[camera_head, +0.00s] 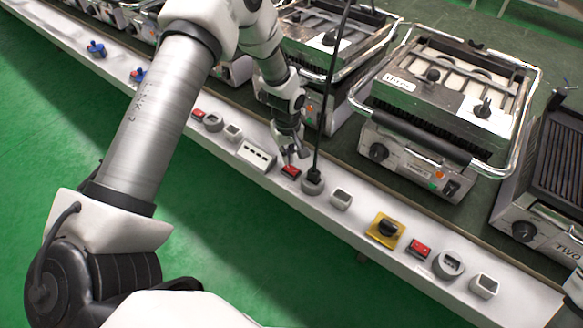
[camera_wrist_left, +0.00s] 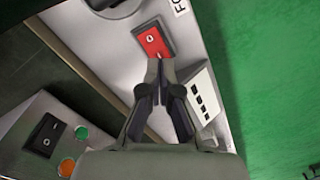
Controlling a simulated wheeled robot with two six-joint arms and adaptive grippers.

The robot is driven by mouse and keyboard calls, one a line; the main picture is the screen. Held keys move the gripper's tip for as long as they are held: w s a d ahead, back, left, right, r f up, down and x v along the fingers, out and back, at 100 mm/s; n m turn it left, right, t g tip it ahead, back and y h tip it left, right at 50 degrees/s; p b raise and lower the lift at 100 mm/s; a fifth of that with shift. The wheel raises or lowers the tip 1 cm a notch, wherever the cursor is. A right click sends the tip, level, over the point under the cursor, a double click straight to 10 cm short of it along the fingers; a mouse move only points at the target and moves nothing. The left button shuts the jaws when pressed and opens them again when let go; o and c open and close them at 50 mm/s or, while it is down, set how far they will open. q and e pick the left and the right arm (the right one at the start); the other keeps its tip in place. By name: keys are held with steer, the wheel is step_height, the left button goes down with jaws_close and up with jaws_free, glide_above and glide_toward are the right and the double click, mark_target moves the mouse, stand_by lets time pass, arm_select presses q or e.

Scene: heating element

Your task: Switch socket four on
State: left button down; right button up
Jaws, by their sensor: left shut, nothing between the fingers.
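A red rocker switch (camera_head: 291,171) sits on the white strip along the front of the bench, beside a round grey socket (camera_head: 313,186) with a black cable rising from it. The red switch also shows in the left wrist view (camera_wrist_left: 154,43), with a label starting "FO" (camera_wrist_left: 180,5) partly cut off beside it. My left gripper (camera_head: 296,157) is shut and empty, just above the red switch. In the wrist view, its fingertips (camera_wrist_left: 160,65) meet at the switch's lower edge; I cannot tell whether they touch it. My right gripper is not in view.
A white slotted box (camera_head: 257,155) lies left of the switch. Farther right are a yellow-backed knob (camera_head: 385,229) and another red switch (camera_head: 419,248). Contact grills (camera_head: 440,100) stand behind the strip. The green floor in front is clear.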

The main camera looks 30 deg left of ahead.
mark_target(288, 166)
arm_select(q)
steer(key=shift+f+b, duration=0.55)
steer(key=shift+f, duration=0.7)
stand_by(0.9)
step_height(288, 166, up, 7)
steer(key=p, duration=0.7)
steer(key=shift+r, duration=0.15)
